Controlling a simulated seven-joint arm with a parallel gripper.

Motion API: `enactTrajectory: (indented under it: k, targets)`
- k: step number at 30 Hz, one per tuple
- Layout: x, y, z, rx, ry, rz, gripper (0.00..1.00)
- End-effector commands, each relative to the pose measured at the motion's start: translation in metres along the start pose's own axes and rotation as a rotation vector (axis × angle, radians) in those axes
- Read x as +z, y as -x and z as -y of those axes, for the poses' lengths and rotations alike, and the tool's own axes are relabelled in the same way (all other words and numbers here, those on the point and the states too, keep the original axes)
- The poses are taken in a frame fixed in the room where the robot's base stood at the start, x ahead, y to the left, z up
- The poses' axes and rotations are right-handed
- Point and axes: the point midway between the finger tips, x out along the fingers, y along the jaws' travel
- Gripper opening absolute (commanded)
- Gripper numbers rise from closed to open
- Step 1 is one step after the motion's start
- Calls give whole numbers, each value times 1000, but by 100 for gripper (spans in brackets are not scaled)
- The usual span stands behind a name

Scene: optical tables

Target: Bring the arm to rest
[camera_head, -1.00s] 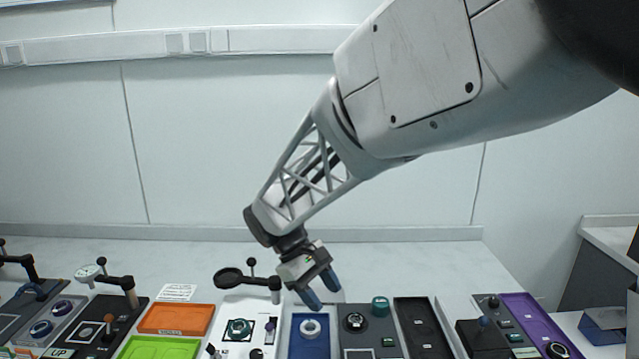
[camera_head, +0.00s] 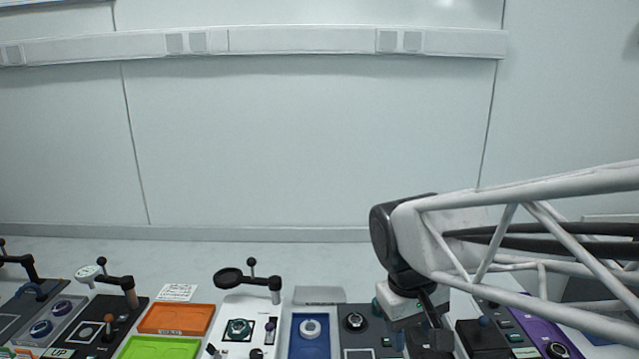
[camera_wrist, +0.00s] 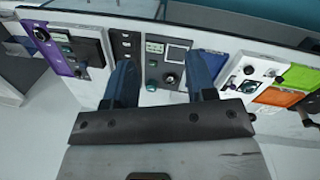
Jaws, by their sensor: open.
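My gripper (camera_wrist: 160,88) is open in the wrist view, with its two blue fingers apart and nothing between them. In the head view my gripper (camera_head: 415,340) hangs low at the right, above the dark grey panels. Its fingertips are partly hidden there. My arm reaches in from the right edge. I cannot tell how far the fingertips are above the panels.
Below stand an orange tray (camera_head: 176,319), a green tray (camera_head: 160,348), a blue tray with a white ring (camera_head: 310,328), a grey panel with a black knob (camera_head: 355,321), and a purple panel (camera_head: 545,331). A black lever arm (camera_head: 250,279) rises at centre left.

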Motion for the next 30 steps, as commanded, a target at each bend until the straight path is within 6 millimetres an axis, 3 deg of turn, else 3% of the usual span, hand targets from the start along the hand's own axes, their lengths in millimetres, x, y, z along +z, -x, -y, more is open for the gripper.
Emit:
enactTrajectory:
  k: [9, 15, 30]
  targets:
    - [54, -6, -12, -52, -181, -152, 51]
    - [78, -10, -14, -75, -270, -227, 51]
    - [88, -14, -14, -86, -313, -263, 51]
